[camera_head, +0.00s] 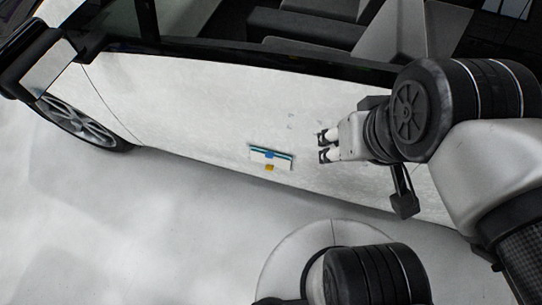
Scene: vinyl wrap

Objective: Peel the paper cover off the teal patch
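The teal patch (257,148) is on the side of a white car. Only a teal strip shows along its upper edge. The white paper cover (282,163) lies over the rest of it. A small blue piece (269,154) sits at the patch's upper middle, and a small yellow-orange piece (269,168) at its lower edge. My gripper (322,147) is to the right of the patch, apart from it, with its fingers pointing left. Its two dark fingertips are apart, with nothing seen between them.
The white car door (190,105) spans the middle of the view. Above it are the dark window edge and grey seats (300,30). A wheel (80,122) and a mirror (45,65) are at left. The pale floor (120,230) below is clear.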

